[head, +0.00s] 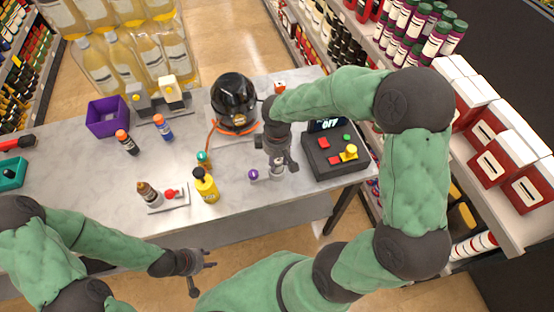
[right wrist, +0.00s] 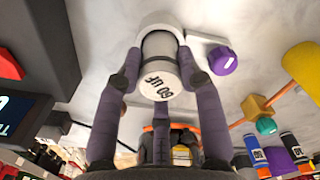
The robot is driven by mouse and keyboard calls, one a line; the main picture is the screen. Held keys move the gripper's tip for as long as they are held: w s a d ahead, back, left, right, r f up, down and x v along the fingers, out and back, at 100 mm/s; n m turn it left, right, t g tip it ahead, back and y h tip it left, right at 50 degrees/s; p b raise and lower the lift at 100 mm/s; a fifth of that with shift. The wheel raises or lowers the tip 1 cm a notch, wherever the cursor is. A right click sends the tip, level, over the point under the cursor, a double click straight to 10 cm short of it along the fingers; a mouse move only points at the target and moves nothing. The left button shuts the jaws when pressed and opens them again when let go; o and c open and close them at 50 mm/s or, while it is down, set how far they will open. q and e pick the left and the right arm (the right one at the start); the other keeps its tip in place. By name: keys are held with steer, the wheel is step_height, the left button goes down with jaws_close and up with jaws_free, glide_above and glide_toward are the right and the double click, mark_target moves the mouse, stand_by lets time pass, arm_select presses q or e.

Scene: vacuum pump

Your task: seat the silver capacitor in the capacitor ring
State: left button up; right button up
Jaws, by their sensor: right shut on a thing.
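My right gripper (head: 278,160) points down over the near right part of the table. In the right wrist view its fingers (right wrist: 160,90) are shut around the silver capacitor (right wrist: 158,50), whose white end marked "60 UF" faces the camera. The far end of the capacitor meets the white capacitor ring (right wrist: 158,20); I cannot tell how deep it sits in it. The ring's mount has a purple knob (right wrist: 222,60), which also shows in the head view (head: 253,174). My left gripper (head: 200,268) is open and empty, off the table's front edge.
A black pump (head: 234,100) stands behind the ring. A control box (head: 335,155) with buttons is close on the right. A purple bin (head: 107,117) is farther back.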

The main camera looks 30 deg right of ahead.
steer(key=shift+r, duration=0.1)
steer(key=shift+f, duration=0.25)
steer(key=o, duration=1.2)
steer(key=shift+r, duration=0.55)
step_height(320, 180, up, 11)
steer(key=p, duration=0.2)
steer(key=shift+r+p, duration=0.2)
steer(key=shift+p, duration=0.2)
